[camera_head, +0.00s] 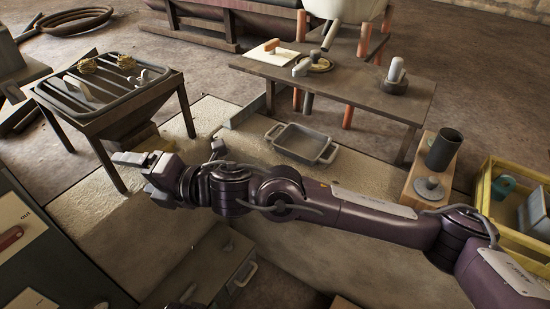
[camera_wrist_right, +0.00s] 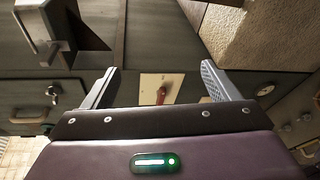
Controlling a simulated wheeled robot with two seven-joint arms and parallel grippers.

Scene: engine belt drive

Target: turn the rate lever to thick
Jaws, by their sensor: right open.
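A red lever (camera_head: 10,238) sits on a cream plate (camera_head: 20,228) fixed to a dark cabinet at the left edge of the head view. The plate reads "OUT"; the word "thick" is not legible. In the right wrist view a red lever (camera_wrist_right: 161,95) on a cream plate (camera_wrist_right: 152,82) shows between the fingers, some distance beyond them. My right gripper (camera_head: 138,165) is open and empty, to the upper right of the cabinet in the head view. It also shows in the right wrist view (camera_wrist_right: 160,72). My left gripper is out of view.
A slatted table (camera_head: 172,84) stands at the upper left. A grey tray (camera_head: 302,143) lies on the pale surface beyond my right arm. A dark metal bracket (camera_wrist_right: 45,38) hangs at the wrist view's upper left.

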